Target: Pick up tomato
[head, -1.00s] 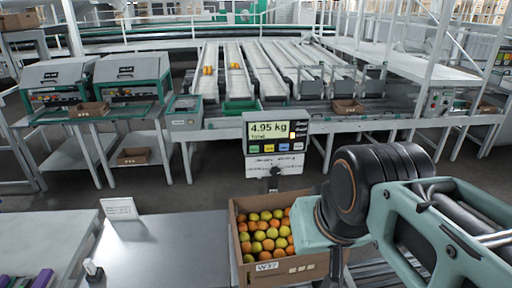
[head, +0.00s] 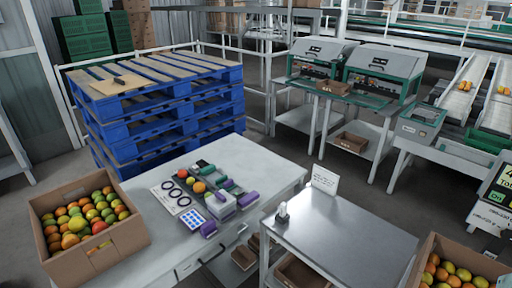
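Many tomatoes, red, orange, yellow and green, fill a cardboard box (head: 94,252) at the lower left, on the left end of the white table. More tomatoes (head: 447,272) lie in a second cardboard box (head: 423,254) at the lower right, cut off by the picture edge. My gripper and arm are out of the picture now.
The white table (head: 262,165) also holds purple-ended tools (head: 249,199). Stacked blue pallets (head: 165,115) stand behind. Sorting machines (head: 385,68) are at the back right.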

